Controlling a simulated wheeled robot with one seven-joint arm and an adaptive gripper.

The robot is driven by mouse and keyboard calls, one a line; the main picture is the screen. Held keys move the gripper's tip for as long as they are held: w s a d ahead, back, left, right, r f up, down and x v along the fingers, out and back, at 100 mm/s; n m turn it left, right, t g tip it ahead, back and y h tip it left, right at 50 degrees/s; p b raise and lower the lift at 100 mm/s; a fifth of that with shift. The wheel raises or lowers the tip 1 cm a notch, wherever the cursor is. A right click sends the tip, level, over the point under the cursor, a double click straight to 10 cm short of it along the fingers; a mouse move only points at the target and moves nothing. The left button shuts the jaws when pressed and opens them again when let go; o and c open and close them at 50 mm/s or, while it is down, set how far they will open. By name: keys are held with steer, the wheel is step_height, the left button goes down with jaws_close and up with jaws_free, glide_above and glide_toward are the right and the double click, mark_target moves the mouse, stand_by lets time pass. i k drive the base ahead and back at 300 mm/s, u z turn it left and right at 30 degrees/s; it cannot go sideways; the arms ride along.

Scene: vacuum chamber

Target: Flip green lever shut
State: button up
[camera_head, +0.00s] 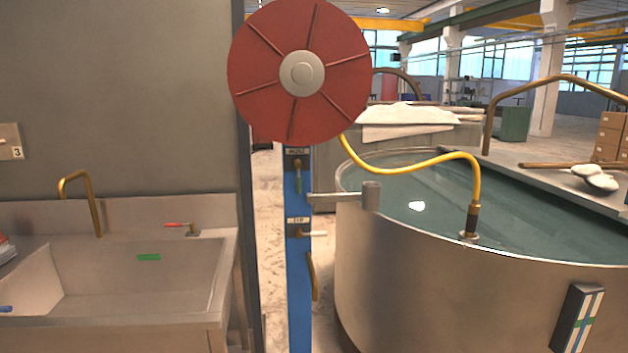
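The green lever (298,182) is on the upper part of a blue post (298,265), below a small dark label (297,152). Its green handle hangs straight down, in line with the post. A second lever with a white handle (313,234) sits lower on the same post, under another label, and points sideways to the right. My gripper is not in view, and nothing touches the green lever.
A red hose reel (300,72) tops the post, its yellow hose (405,168) running to a round water-filled tank (400,280). A grey bracket (338,200) juts right of the post. A sink (120,275) with a red-handled tap (177,225) stands left.

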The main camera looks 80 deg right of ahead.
mark_target(297, 163)
steer(key=z, duration=2.65)
